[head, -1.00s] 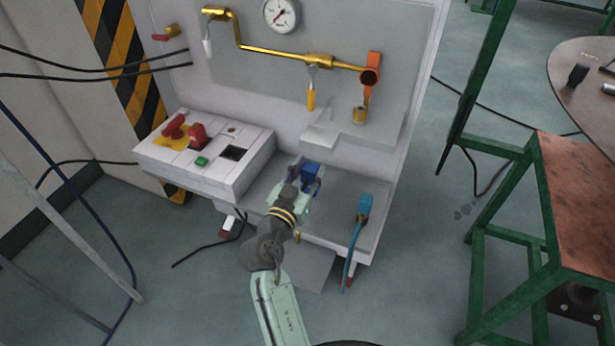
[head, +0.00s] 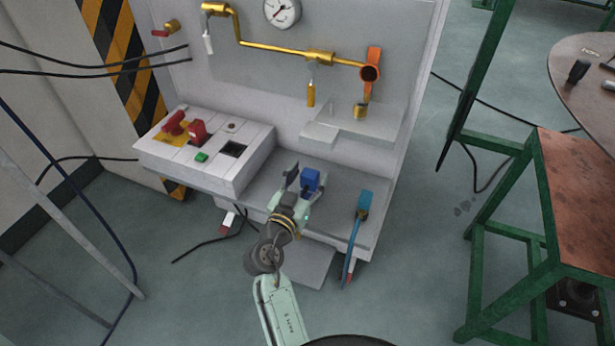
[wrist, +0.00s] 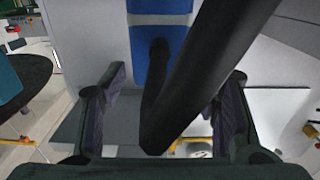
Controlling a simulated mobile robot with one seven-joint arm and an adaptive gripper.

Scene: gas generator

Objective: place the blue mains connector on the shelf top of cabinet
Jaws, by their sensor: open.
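A white control box (head: 210,150) with red switches stands left on the shelf. A light blue connector (head: 363,203) with a cable hangs at the shelf's right edge. A small grey ledge (head: 355,130) and brass pipe are above. A green-framed stand (head: 540,220) is right.

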